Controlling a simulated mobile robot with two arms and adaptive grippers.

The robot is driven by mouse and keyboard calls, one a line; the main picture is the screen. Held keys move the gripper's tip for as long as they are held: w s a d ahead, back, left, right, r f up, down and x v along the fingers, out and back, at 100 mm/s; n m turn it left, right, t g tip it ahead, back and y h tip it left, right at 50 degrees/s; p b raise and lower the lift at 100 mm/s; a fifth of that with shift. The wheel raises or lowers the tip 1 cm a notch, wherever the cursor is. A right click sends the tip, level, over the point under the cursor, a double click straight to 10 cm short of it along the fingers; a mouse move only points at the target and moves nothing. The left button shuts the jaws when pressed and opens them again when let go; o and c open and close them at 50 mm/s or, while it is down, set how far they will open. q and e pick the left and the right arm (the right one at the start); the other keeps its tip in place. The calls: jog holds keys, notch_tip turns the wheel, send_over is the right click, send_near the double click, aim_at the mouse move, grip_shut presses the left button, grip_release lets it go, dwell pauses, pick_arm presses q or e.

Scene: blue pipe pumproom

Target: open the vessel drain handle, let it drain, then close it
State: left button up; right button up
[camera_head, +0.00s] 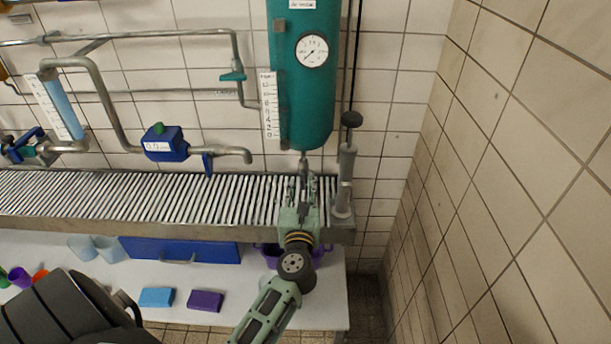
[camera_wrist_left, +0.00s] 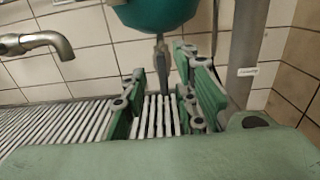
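The teal vessel (camera_head: 303,95) hangs on the tiled wall with a round gauge on its front. A grey metal drain fitting (camera_head: 304,160) comes down from its rounded bottom. The fitting also shows in the left wrist view (camera_wrist_left: 161,62); I cannot make out its handle clearly. My left gripper (camera_head: 304,188) is just below the fitting, over the slatted grate. In the left wrist view its green fingers (camera_wrist_left: 164,85) stand apart, with the fitting showing between and beyond them. I see no contact. My right gripper is not in view.
A grey upright pump with a black knob (camera_head: 345,165) stands close to the right of my left gripper. The slatted grate (camera_head: 150,197) runs left. A blue flow meter (camera_head: 165,143) and pipe outlet are left of the vessel. A tiled wall bounds the right.

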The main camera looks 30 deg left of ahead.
aim_at(303, 180)
pick_arm(q)
jog(key=shift+x, duration=2.25)
jog(key=shift+d, duration=0.15)
grip_shut()
